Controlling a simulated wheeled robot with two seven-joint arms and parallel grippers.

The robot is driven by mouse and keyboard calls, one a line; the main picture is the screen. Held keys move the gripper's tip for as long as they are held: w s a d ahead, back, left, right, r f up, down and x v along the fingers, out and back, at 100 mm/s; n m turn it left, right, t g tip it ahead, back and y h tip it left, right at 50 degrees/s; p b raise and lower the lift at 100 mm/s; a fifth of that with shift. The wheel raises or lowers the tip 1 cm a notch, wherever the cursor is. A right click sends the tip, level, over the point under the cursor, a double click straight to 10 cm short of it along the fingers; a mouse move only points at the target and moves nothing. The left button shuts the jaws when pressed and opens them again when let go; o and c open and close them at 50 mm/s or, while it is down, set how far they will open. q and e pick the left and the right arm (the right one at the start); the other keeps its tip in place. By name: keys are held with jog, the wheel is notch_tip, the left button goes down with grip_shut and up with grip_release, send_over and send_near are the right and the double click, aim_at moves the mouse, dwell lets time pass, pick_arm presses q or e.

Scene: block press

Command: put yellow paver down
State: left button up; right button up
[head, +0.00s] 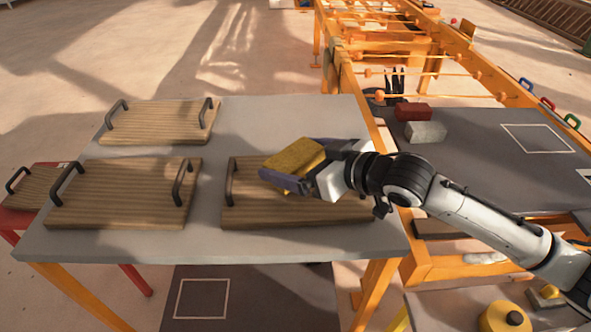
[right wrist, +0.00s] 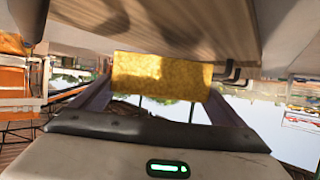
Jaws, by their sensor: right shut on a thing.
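The yellow paver (head: 293,160) is a rough, block-shaped piece. My right gripper (head: 294,170) is shut on it, over the nearest right wooden board with handles (head: 290,212). In the right wrist view the paver (right wrist: 163,76) sits between the two fingers of the gripper (right wrist: 155,95), close to the board's wood surface (right wrist: 140,25). I cannot tell whether the paver touches the board. The gripper hides part of the board and its right handle. My left gripper is not in view.
Two more wooden boards with handles stand on the grey table (head: 230,125), one at the back left (head: 160,122) and one at the front left (head: 122,195). A red block (head: 412,112) and a grey block (head: 425,132) lie on the dark surface at the right.

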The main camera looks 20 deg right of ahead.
notch_tip(320, 180, down, 2)
jog(key=shift+f, duration=0.25)
jog(key=shift+r, duration=0.1)
jog(key=o, duration=1.5)
jog(key=shift+f, duration=0.35)
jog(key=shift+c, duration=0.2)
jog(key=shift+r, duration=0.2)
jog(key=v, duration=1)
jog(key=shift+s+d+f, duration=0.1)
jog(key=shift+s+d, duration=0.05)
jog(key=shift+s, duration=0.05)
jog(key=shift+v, duration=0.8)
